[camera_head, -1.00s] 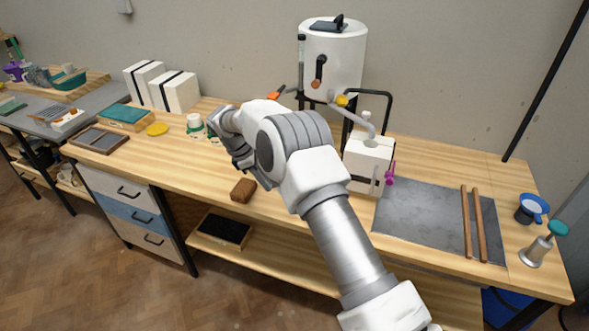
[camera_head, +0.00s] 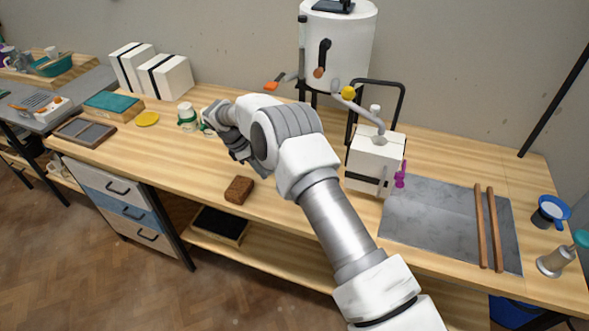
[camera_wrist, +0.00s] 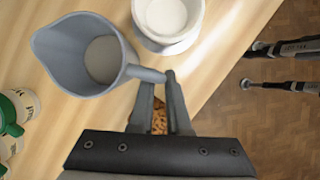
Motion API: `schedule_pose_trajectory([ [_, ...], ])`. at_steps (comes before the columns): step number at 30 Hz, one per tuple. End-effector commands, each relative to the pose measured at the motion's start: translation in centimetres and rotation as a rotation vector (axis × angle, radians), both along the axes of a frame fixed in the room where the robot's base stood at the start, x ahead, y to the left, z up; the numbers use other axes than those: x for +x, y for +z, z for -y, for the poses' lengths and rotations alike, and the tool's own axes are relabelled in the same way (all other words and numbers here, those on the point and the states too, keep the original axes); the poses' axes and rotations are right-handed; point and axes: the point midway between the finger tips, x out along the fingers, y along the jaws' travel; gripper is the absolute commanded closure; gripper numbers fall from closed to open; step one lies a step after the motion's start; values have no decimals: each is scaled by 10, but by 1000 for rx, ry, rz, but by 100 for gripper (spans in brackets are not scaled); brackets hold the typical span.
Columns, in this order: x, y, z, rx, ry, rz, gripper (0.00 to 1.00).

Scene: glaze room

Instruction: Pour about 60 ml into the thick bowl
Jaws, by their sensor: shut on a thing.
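My gripper (camera_wrist: 158,82) is shut on the handle of a grey-blue jug (camera_wrist: 62,42) in the wrist view. The jug is seen from above, its spout pointing left, with a pool of pale liquid at its bottom. A thick-rimmed white bowl (camera_wrist: 169,42) is beside the jug at the top edge, partly cut off. Its inside is pale; I cannot tell how much it holds. In the head view my gripper (camera_head: 238,153) is over the bench, and my arm hides the jug and most of what is near it.
White containers with green bands (camera_head: 187,116) stand left of my gripper; similar ones (camera_wrist: 22,103) show at the wrist view's left edge. A brown block (camera_head: 239,190) lies near the bench's front edge. A white tank (camera_head: 345,50) and white box (camera_head: 372,160) stand to the right.

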Motion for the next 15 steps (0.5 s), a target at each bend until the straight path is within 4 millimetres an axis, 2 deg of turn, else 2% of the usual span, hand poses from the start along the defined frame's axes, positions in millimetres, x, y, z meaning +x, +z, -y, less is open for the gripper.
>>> schedule_pose_trajectory([
  [5, 0, -7, 0, 0, 0, 1, 100],
  [15, 0, -5, 0, 0, 7, 6, 100],
])
